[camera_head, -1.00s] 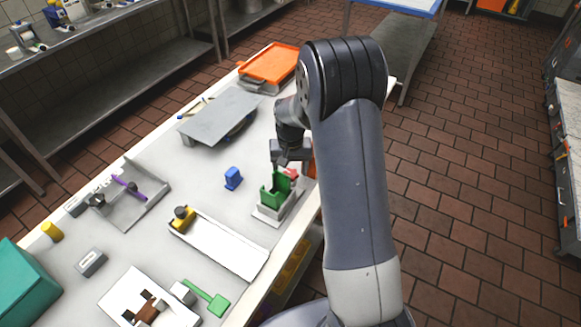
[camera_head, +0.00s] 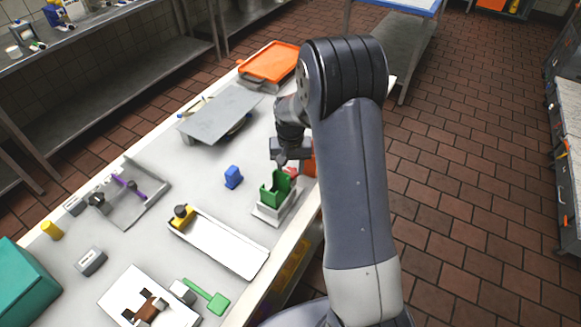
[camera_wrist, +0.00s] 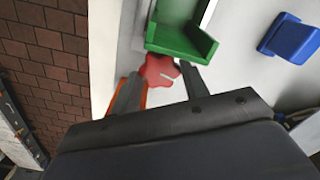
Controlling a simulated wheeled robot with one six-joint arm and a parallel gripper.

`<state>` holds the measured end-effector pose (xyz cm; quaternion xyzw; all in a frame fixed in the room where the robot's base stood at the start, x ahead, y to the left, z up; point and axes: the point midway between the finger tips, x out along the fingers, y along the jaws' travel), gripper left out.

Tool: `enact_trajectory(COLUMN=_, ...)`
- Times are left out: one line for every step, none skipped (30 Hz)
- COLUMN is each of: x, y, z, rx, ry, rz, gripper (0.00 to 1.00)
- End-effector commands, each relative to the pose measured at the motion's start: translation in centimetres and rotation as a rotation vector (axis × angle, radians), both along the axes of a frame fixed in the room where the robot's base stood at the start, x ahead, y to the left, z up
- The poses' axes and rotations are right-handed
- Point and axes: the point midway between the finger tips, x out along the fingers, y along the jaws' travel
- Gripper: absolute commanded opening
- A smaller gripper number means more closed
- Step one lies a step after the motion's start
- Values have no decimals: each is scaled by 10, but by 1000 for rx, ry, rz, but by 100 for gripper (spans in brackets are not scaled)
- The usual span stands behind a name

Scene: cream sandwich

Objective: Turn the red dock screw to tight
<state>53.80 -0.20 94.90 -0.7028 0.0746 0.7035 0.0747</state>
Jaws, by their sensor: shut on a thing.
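The red dock screw (camera_wrist: 159,71) has a lobed knob and sits at the end of the green dock piece (camera_wrist: 182,40). My gripper (camera_wrist: 160,84) is shut on the red screw, with one finger on each side of it in the wrist view. In the head view, my gripper (camera_head: 291,163) reaches down at the far end of the green dock piece (camera_head: 275,188), which stands on a pale base (camera_head: 270,214). The red screw (camera_head: 292,172) is mostly hidden there. I cannot tell how tight it is.
A blue block (camera_head: 233,177) lies left of the dock. A white tray (camera_head: 222,243) with a yellow-and-dark piece (camera_head: 182,215) is nearer. A grey raised plate (camera_head: 222,113) and an orange tray (camera_head: 270,62) stand farther back. An orange thing (camera_wrist: 128,97) lies beside one finger.

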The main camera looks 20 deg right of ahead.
Motion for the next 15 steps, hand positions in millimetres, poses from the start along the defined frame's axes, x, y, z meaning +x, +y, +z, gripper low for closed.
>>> enact_trajectory(x=0, y=0, z=-1, rx=0, ry=-2, rz=-17, gripper=20)
enact_trajectory(x=1, y=0, z=-1, rx=0, ry=-2, rz=-30, gripper=20)
enact_trajectory(x=1, y=0, z=-1, rx=0, ry=-3, rz=-50, gripper=20)
enact_trajectory(x=1, y=0, z=-1, rx=0, ry=-3, rz=-67, gripper=20)
enact_trajectory(x=1, y=0, z=-1, rx=0, ry=-4, rz=-86, gripper=20)
enact_trajectory(x=1, y=0, z=-1, rx=0, ry=-4, rz=-113, gripper=20)
enact_trajectory(x=1, y=0, z=-2, rx=0, ry=-4, rz=-135, gripper=20)
enact_trajectory(x=1, y=0, z=-2, rx=0, ry=-3, rz=-160, gripper=20)
enact_trajectory(x=1, y=0, z=-2, rx=0, ry=-3, rz=-193, gripper=20)
enact_trajectory(x=1, y=0, z=-2, rx=0, ry=-3, rz=-219, gripper=20)
enact_trajectory(x=1, y=0, z=-2, rx=0, ry=-3, rz=-246, gripper=20)
enact_trajectory(x=1, y=0, z=-2, rx=0, ry=-4, rz=-284, gripper=20)
enact_trajectory(x=1, y=0, z=-2, rx=0, ry=-4, rz=-312, gripper=20)
enact_trajectory(x=1, y=0, z=-2, rx=0, ry=-4, rz=-341, gripper=20)
enact_trajectory(x=1, y=0, z=-2, rx=0, ry=-4, rz=-380, gripper=20)
